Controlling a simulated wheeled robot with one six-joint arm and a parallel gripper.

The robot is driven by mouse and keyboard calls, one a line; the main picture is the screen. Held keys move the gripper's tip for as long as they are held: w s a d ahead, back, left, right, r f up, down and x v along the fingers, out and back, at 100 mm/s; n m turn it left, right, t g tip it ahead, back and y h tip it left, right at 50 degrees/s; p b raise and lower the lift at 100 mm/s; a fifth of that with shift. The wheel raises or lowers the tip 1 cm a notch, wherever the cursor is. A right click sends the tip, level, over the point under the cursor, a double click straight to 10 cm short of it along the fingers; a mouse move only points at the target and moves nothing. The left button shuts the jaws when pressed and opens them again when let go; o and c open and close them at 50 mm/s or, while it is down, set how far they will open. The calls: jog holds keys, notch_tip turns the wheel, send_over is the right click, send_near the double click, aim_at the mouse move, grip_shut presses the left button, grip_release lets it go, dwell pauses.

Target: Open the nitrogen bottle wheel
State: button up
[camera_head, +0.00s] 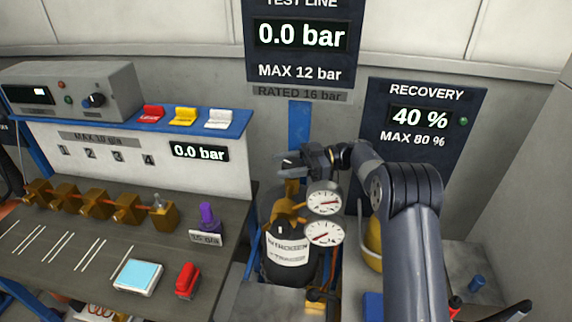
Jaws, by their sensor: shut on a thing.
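The nitrogen bottle (290,262) is a dark cylinder with a white label, standing upright right of the workbench. Two round gauges, an upper one (324,199) and a lower one (324,233), sit on its brass regulator. My gripper (290,161) is at the top of the bottle, above the brass valve (291,190). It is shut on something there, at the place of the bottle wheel. The wheel itself is mostly hidden by the gripper, so I cannot tell how far it is turned. My arm reaches in from the right.
A workbench (70,268) at left holds a brass manifold (95,203), a purple-topped item (207,216) and a red item (188,280). A yellow cylinder (372,240) stands behind my arm. The test line display (300,36) reads 0.0 bar; the recovery display (421,118) reads 40 %.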

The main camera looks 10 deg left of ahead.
aim_at(286, 164)
jog(key=o, duration=1)
notch_tip(286, 164, up, 10)
jog(key=shift+r+b, duration=0.1)
jog(key=shift+b, duration=0.75)
